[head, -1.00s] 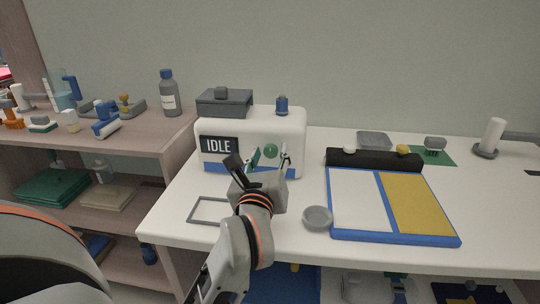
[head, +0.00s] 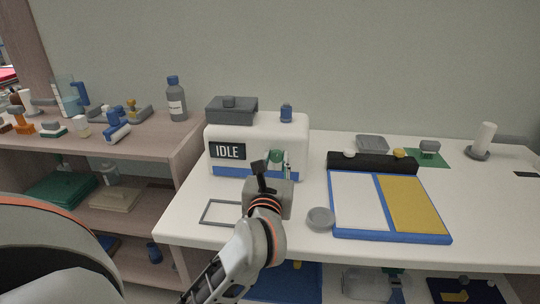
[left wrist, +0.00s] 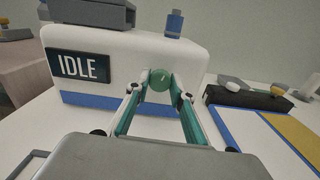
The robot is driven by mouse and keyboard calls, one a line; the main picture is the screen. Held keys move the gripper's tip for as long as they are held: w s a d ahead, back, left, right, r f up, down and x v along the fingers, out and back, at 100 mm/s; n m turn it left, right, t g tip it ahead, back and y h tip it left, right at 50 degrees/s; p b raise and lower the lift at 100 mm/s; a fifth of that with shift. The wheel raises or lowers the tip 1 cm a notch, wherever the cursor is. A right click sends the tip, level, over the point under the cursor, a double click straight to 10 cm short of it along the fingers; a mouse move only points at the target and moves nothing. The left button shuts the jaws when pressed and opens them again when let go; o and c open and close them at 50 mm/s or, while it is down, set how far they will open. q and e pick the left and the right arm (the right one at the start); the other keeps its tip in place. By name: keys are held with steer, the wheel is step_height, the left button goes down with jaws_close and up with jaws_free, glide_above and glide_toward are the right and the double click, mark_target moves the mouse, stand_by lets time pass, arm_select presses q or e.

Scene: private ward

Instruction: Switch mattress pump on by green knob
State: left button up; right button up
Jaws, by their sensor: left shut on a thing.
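The mattress pump (head: 238,131) is a white box with a blue stripe, standing on the white table. Its dark display (head: 228,151) reads IDLE, and the left wrist view shows the same word on the display (left wrist: 80,66). The round green knob (head: 275,155) is on its front face, right of the display; it shows clearly in the left wrist view (left wrist: 161,79). My left gripper (head: 274,162) is in front of the pump, with its fingertips (left wrist: 160,77) at both sides of the knob, shut on it. My right gripper is not in view.
A grey lidded box (head: 231,112) and a blue-capped item (head: 286,113) sit on the pump. A grey frame (head: 220,224) and a grey bowl (head: 320,218) lie near my arm. A blue-edged board (head: 391,238) and a black bar (head: 371,163) are to the right.

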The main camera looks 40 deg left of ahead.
arm_select(q)
steer(key=shift+r+m+p, duration=0.45)
steer(key=shift+m+p, duration=1.05)
steer(key=shift+p, duration=0.1)
steer(key=shift+m+p, duration=0.8)
steer(key=shift+p, duration=0.25)
steer(key=m+p, duration=0.1)
steer(key=p, duration=0.1)
steer(key=m+p, duration=0.2)
steer(key=shift+f, duration=0.3)
steer(key=shift+f+m+p, duration=0.2)
steer(key=shift+m+p, duration=0.3)
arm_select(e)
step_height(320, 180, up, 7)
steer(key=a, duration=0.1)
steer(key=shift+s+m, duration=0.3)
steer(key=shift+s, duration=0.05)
arm_select(q)
steer(key=o, duration=1.1)
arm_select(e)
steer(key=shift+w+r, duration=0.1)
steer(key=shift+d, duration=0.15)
